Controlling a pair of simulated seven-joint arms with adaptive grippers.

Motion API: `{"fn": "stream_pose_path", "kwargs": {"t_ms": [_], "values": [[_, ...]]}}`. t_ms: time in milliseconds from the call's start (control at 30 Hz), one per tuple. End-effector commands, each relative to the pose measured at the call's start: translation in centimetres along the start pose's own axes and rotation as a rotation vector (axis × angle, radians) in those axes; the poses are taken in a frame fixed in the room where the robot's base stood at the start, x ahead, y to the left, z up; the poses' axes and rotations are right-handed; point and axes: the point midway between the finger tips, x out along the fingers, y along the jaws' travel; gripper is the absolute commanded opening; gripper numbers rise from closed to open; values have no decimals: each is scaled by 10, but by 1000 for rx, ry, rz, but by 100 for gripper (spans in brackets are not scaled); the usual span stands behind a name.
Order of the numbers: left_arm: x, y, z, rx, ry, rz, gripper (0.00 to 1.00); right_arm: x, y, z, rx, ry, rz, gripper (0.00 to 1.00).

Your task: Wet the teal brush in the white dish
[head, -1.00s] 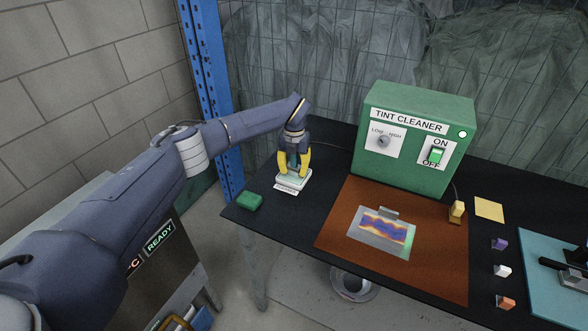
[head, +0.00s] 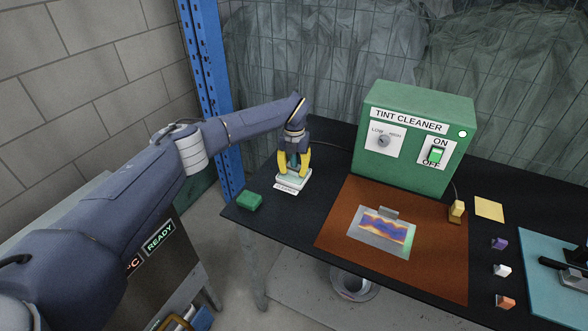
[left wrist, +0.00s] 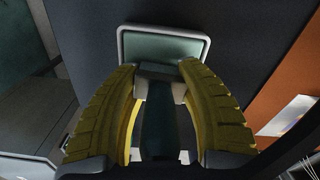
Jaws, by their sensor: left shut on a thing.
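The white dish (head: 293,183) stands near the back left of the black table, with pale green liquid or lining inside and a label at its front. It also shows in the left wrist view (left wrist: 205,42). My left gripper (head: 294,174), with yellow fingers, is directly over the dish and shut on the teal brush (left wrist: 160,125). The brush is upright between the fingers, with its dark teal handle toward the wrist camera. Its lower end is at the dish, but the fingers hide whether it touches the inside. My right gripper is not in view.
A green block (head: 249,201) lies left of the dish. The green tint cleaner box (head: 414,140) stands to the right, behind a brown mat (head: 335,232) bearing a colourful plate (head: 382,232). Small coloured blocks and a teal mat (head: 545,290) are farther right.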

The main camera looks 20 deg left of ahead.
Motion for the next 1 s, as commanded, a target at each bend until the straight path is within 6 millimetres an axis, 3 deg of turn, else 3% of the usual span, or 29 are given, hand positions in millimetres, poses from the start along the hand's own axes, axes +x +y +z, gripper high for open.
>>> {"fn": "stream_pose_path", "kwargs": {"t_ms": [1000], "values": [[-66, 0, 1, -1, -3, -1, 9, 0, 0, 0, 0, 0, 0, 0]]}}
